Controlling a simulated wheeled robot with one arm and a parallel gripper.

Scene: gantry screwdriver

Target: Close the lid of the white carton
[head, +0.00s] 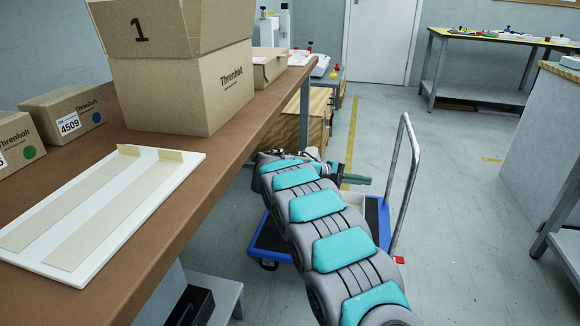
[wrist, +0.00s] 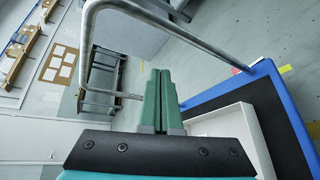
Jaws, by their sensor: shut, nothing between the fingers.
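A white carton (wrist: 235,130) sits on the blue cart, at the lower right of the wrist view. Its white walls and a pale flat inner face show, partly hidden behind my gripper, so I cannot tell how its lid stands. In the head view only a small white piece of the carton (head: 354,198) shows behind my arm. My gripper (wrist: 160,72) is shut and empty, with its green fingers together beside the carton in the wrist view. In the head view my gripper (head: 358,179) points right over the cart, toward the handle.
The blue cart (head: 268,240) has a grey metal handle (head: 403,160), close to my gripper. The brown table (head: 180,235) at left bears a cardboard box (head: 180,90), a white board (head: 100,215) and smaller boxes. Floor (head: 450,220) is clear to the right.

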